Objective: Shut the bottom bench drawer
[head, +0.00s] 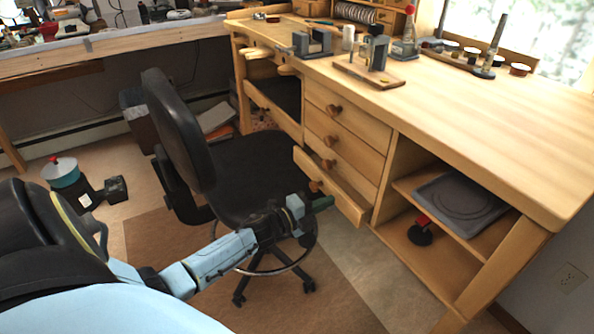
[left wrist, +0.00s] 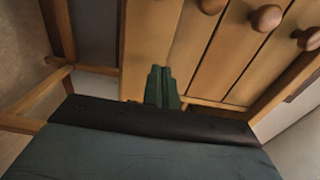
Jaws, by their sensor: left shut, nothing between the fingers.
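The wooden bench (head: 480,95) has a stack of drawers with round wooden knobs. The bottom bench drawer (head: 335,190) stands pulled out from the stack, and the drawers above it look closed. My left gripper (head: 322,203) is shut and empty, with its green fingertips close to the front of the bottom drawer near its knob (head: 316,186). In the left wrist view, the shut green fingers (left wrist: 162,88) point at the wooden drawer fronts. I cannot tell whether they touch the drawer. My right gripper is not in view.
A black office chair (head: 180,140) stands left of the drawers, close to my left arm. Open shelves (head: 440,245) lie to the right of the drawers. Tools stand on the bench top. A canister (head: 62,172) is on the floor at the left.

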